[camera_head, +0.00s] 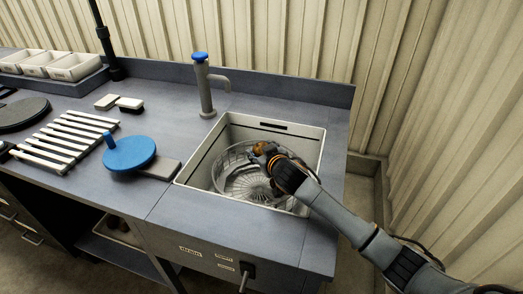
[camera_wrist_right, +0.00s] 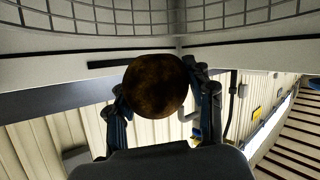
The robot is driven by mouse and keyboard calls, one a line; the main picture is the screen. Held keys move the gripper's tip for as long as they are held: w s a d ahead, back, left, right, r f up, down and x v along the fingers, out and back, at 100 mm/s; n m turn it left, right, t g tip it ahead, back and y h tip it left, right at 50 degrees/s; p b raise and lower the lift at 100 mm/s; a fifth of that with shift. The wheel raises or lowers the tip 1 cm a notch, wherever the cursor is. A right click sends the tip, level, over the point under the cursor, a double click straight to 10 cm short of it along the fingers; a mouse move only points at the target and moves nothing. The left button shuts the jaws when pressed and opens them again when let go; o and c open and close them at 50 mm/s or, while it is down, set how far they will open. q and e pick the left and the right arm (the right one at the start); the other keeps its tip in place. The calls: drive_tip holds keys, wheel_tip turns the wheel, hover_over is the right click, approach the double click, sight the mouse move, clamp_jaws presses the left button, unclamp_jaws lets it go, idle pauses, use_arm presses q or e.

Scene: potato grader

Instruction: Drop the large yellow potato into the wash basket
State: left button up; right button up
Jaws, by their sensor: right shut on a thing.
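The wash basket (camera_head: 228,175) is a round wire basket standing inside the sink at the right end of the counter. My right gripper (camera_head: 262,150) reaches in from the right, over the basket's opening. It is shut on the potato (camera_head: 259,148), which looks brownish yellow in the head view. In the right wrist view the potato (camera_wrist_right: 156,85) is dark brown in shadow, held between both fingers (camera_wrist_right: 157,92). The basket's wire mesh (camera_wrist_right: 120,12) runs along the top of that view. How far the potato is above the basket is hard to tell. My left gripper is not in view.
The light sink (camera_head: 197,160) has walls around the basket. A grey tap (camera_head: 205,88) with a blue top stands behind it. A blue disc with a knob (camera_head: 130,153), white slats (camera_head: 66,138) and white bins (camera_head: 75,67) are to the left.

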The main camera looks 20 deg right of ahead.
drive_tip(key=o, duration=1.1)
drive_tip(key=shift+o, duration=1.3)
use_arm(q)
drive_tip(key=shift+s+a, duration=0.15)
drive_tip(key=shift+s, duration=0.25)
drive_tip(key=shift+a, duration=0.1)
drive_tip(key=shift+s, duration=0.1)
use_arm(e)
drive_tip(key=shift+s, duration=0.1)
drive_tip(key=v, duration=0.7)
drive_tip(key=shift+s+r, duration=0.1)
drive_tip(key=shift+r, duration=0.05)
